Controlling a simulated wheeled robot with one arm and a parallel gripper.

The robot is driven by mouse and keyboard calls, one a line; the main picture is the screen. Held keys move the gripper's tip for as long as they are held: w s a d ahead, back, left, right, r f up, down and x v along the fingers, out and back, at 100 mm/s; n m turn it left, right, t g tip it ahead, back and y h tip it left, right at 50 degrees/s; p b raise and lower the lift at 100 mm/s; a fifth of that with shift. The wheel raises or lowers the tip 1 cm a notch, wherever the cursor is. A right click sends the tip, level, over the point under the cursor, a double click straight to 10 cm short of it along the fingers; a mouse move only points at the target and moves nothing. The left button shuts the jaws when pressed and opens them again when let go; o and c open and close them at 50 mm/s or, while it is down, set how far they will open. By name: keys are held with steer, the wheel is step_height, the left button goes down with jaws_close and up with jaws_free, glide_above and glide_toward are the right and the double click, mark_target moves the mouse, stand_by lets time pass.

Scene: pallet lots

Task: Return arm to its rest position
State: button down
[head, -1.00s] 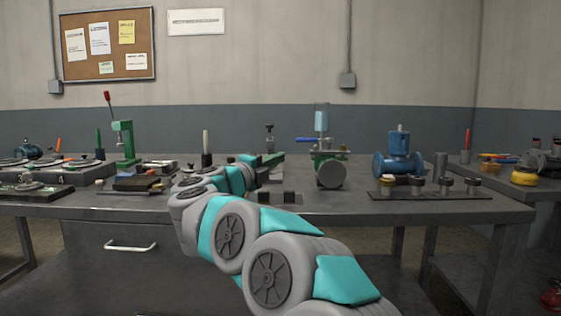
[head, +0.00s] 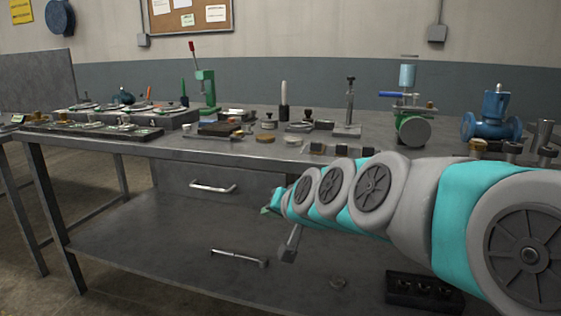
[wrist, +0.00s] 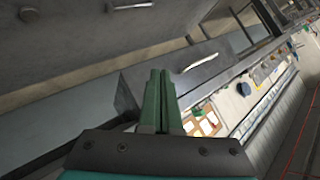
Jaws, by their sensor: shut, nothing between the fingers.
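My arm reaches in from the right in the head view, in front of the workbench (head: 105,143). My gripper (head: 268,209) is at its far end, low and in front of the bench's drawer front. In the wrist view my gripper (wrist: 159,75) shows two green fingers close together, shut with nothing between them. The bench with its drawer handle (wrist: 197,62) appears tilted beyond the fingers.
A green press (head: 206,92), a green valve (head: 411,128) and a blue valve (head: 491,122) stand on the bench with several small parts. A black block (head: 424,291) lies on the lower shelf. Open floor shows at the left.

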steer(key=s+d+f+g+h, duration=0.2)
steer(key=s+d+f+g, duration=0.2)
steer(key=s, duration=0.7)
steer(key=s+d+f+n+g+h, duration=0.1)
steer(key=s+d+f+g, duration=0.3)
steer(key=s+d+f, duration=0.3)
steer(key=s+d+f+n+g+h, duration=0.1)
steer(key=s+d+f+g, duration=0.3)
steer(key=s, duration=1.3)
step_height(320, 180, down, 4)
steer(key=shift+s+d+f+h, duration=0.15)
steer(key=shift+d+h, duration=0.65)
steer(key=shift+d, duration=0.25)
